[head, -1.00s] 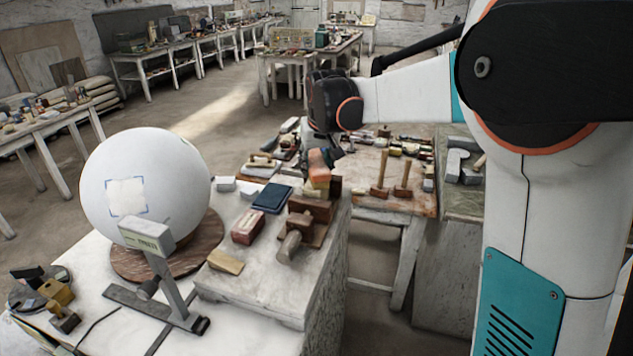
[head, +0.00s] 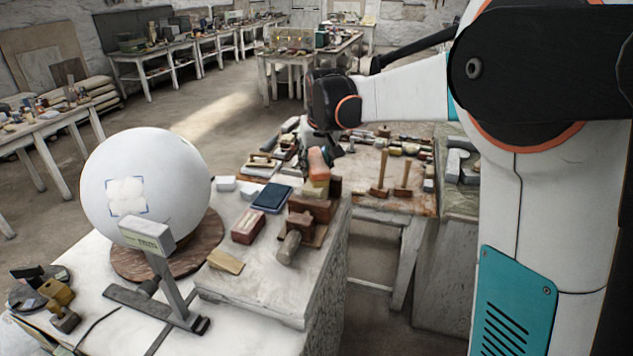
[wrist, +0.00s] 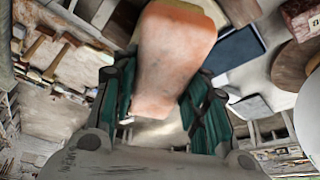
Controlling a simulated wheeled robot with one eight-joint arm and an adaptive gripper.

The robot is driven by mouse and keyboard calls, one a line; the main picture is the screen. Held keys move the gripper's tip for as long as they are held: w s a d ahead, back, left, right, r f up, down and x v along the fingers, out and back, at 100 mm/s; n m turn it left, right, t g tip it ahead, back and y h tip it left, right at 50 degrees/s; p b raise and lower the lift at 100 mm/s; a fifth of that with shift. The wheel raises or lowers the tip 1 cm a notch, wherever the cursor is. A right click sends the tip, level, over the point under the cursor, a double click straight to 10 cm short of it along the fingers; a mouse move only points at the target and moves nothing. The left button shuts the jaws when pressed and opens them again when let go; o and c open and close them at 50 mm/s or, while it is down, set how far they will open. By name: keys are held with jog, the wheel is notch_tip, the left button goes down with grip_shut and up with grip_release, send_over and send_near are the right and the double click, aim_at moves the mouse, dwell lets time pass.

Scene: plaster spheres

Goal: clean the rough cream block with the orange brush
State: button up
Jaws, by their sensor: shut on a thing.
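My gripper (head: 325,148) is shut on the orange brush (head: 318,162), above the right end of the worktop. In the wrist view the brush's smooth orange body (wrist: 172,60) lies between the teal fingers of my gripper (wrist: 165,85). A paler part shows below the orange in the head view. A flat cream-tan block (head: 226,261) lies at the front left of the raised slab, apart from the brush. It looks like the rough cream block, but its surface texture is too small to judge.
A large white sphere (head: 145,180) stands on a round brown base left of the slab (head: 255,290). A grey stand (head: 165,275) is in front of it. A red box (head: 248,227), a dark blue book (head: 272,197) and brown wooden pieces (head: 303,225) crowd the slab.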

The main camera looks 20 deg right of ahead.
jog(key=shift+s+a, duration=0.1)
jog(key=shift+s, duration=1.15)
jog(key=shift+w, duration=0.1)
jog(key=shift+w, duration=2.2)
jog(key=shift+s, duration=0.2)
jog(key=shift+s+r+p, duration=0.4)
jog(key=shift+s+r, duration=0.3)
jog(key=shift+s, duration=0.3)
